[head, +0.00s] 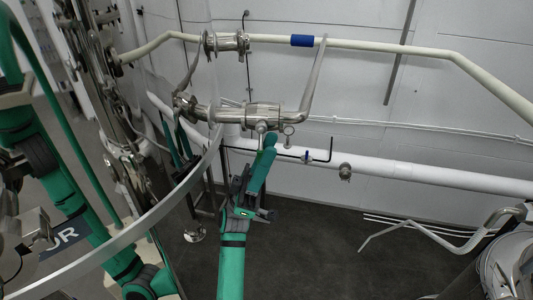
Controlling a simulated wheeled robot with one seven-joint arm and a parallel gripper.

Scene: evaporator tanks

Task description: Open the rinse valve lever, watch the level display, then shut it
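The rinse valve appears to be the steel valve (262,114) in the pipework at upper centre. A green lever handle (263,162) hangs below it, slanting down and slightly left. My gripper (247,195), dark at the end of my green arm, is at the lower end of this handle, and the two overlap in the picture. Whether the fingers touch or close on the handle cannot be told. I cannot make out a level display in this view.
A white pipe (410,172) runs along the wall behind the valve, with a thin black rod (331,150) in front. A curved metal rim (125,240) sweeps across the left. Bent steel tubes (440,235) and a round vessel (505,268) stand at right. Dark floor (320,255) lies open at centre.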

